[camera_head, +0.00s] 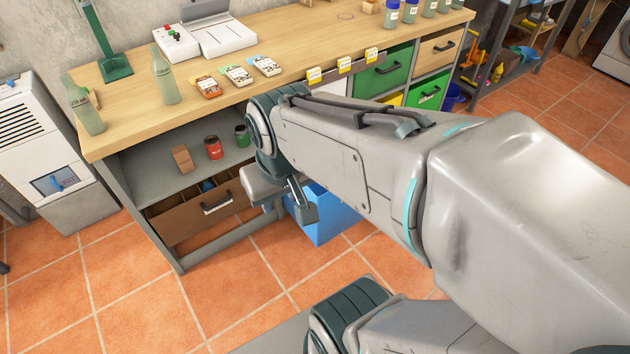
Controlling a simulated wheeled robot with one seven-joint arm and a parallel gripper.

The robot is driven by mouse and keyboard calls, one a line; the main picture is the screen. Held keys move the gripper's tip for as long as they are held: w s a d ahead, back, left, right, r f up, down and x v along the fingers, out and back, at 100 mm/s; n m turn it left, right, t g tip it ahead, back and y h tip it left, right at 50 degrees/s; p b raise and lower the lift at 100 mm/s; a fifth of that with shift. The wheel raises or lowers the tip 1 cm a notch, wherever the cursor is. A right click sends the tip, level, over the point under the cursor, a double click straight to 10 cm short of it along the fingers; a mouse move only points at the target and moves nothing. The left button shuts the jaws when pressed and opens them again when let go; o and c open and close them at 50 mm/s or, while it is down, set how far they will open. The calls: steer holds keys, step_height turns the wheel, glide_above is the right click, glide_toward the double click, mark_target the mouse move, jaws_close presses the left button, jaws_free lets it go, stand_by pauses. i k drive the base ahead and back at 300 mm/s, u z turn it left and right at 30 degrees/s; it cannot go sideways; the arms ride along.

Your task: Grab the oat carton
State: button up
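A small brown box-shaped carton (182,158) stands on the grey shelf under the workbench, at the left of a short row. It is the only carton-like thing on that shelf; its label is too small to read, so I cannot confirm that it is the oat carton. My gripper (301,203) hangs in front of the bench, to the right of the carton and lower in the picture, well apart from it. My arm partly hides the gripper, and the finger gap is not clear. I see nothing held in it.
A red can (213,148) and a green can (242,136) stand right of the carton. A wooden drawer (185,222) is below the shelf. A blue bin (335,222) stands behind my gripper. Bottles and packets stand on the benchtop (300,45). The tiled floor at front left is clear.

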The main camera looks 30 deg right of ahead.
mark_target(180, 155)
steer(key=z, duration=0.95)
steer(key=i, duration=0.85)
steer(key=u, duration=3.4)
steer(key=i, duration=1.25)
steer(key=u, duration=0.05)
